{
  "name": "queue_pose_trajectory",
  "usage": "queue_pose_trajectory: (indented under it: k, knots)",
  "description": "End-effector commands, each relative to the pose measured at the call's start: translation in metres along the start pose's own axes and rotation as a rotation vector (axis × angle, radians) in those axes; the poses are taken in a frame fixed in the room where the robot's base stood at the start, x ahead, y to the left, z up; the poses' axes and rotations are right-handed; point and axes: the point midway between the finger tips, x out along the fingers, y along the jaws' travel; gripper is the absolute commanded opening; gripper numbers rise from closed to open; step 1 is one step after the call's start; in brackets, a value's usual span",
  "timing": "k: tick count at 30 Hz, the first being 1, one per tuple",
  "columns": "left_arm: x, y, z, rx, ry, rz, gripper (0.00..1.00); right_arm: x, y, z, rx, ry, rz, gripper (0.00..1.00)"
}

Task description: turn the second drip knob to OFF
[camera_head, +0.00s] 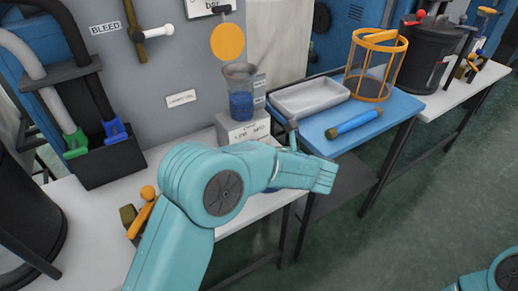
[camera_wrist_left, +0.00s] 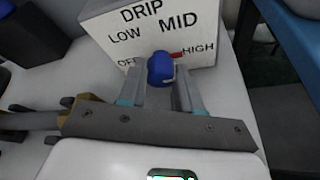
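The drip box (camera_wrist_left: 125,20) fills the top of the left wrist view, marked DRIP with OFF, LOW, MID and HIGH. A round blue knob (camera_wrist_left: 160,68) sits low on its face. A red pointer (camera_wrist_left: 176,54) beside the knob points right toward HIGH. The two fingers of my left gripper (camera_wrist_left: 160,88) lie on either side of the blue knob and look shut on it, with no clear gap. My right gripper is out of view.
A beaker of blue liquid (camera_head: 241,95) stands on a box (camera_head: 239,128) behind my arm. An orange-handled valve (camera_head: 145,205) is at the left. The blue table (camera_head: 340,143) holds a white tray (camera_head: 309,97), a blue cylinder (camera_head: 354,123) and an orange-rimmed basket (camera_head: 374,66).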

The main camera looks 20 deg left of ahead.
Motion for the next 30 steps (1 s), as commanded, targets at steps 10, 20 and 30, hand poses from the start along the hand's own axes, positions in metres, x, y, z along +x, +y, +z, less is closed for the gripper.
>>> queue_pose_trajectory:
  k: [10,20,30]
  knots:
    - [0.002,0.001,-0.001,-0.092,-0.002,-0.039,0.03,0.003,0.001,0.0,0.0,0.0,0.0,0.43]
    - [0.003,0.001,-0.003,-0.319,-0.01,-0.129,0.03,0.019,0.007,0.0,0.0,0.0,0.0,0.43]
    - [0.003,0.002,-0.004,-0.506,-0.018,-0.202,0.03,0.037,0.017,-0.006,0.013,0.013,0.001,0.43]
